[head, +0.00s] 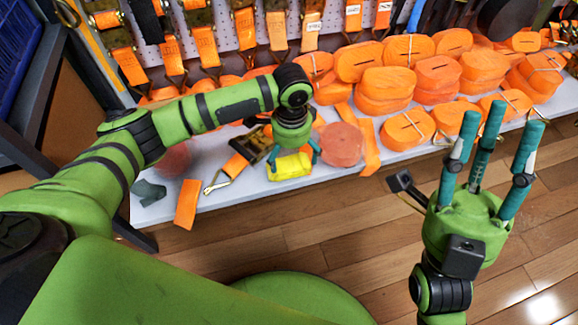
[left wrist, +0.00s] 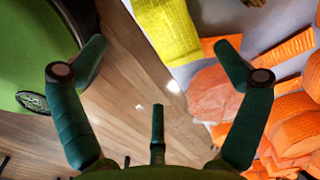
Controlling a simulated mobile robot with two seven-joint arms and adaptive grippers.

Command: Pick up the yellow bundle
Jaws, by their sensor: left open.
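The yellow bundle (head: 289,167) lies on the white shelf near its front edge. My left gripper (head: 293,157) is just above it, with teal fingers spread at its sides. In the left wrist view the yellow bundle (left wrist: 168,28) is at the top, cut off by the frame edge, beyond and between the open fingertips (left wrist: 160,65). I cannot tell whether any finger touches it. My right gripper (head: 497,130) is open and empty, fingers pointing up, in front of the shelf at the right.
A round orange roll (head: 341,145) sits just right of the bundle. An orange strap with a metal hook (head: 216,182) lies to its left. Orange strap bundles (head: 385,88) are piled behind and to the right. Straps hang on the pegboard (head: 225,36). The wooden floor (head: 340,220) in front is clear.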

